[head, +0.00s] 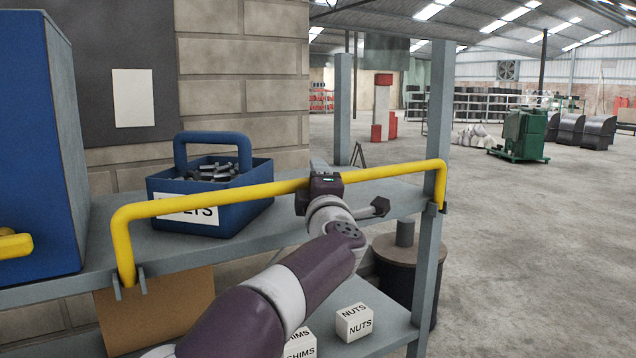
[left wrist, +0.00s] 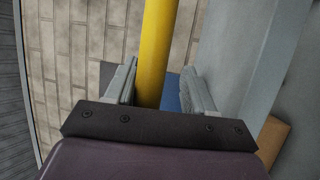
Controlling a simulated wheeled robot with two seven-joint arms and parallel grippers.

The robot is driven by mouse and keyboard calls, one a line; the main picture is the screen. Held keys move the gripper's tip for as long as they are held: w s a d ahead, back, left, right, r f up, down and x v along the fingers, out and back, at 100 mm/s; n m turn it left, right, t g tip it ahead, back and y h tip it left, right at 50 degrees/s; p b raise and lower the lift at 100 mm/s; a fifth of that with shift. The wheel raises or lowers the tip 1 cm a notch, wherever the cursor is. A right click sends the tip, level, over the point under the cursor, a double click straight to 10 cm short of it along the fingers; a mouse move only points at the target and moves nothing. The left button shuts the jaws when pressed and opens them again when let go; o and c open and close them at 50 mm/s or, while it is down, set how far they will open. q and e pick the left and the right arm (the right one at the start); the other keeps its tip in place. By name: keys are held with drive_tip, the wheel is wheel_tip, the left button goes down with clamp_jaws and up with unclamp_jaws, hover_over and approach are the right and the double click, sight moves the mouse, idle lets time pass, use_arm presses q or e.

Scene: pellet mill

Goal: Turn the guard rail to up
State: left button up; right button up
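The yellow guard rail (head: 232,193) runs along the front of the upper shelf. Its two ends sit in brackets at the shelf edge, and its long bar stands above the shelf board, in front of a blue crate. My left gripper (head: 322,182) is at the bar, right of its middle. In the left wrist view the rail (left wrist: 153,55) passes between the two fingers of the gripper (left wrist: 160,85). The fingers are apart, with a visible gap between the bar and the right finger. My right gripper is not in view.
The blue crate (head: 246,216) of dark metal pieces stands behind the rail. A large blue cabinet (head: 40,140) is at left. Small white boxes, one marked NUTS (head: 354,323), are on the lower shelf. A dark drum (head: 405,275) stands behind the right shelf post (head: 437,120). Open floor lies at right.

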use_arm(q)
drive_tip(key=shift+s+d+r, duration=0.1)
idle(0.3)
drive_tip(key=b+v, duration=0.7)
drive_tip(key=v, duration=0.5)
drive_tip(key=shift+s, duration=0.25)
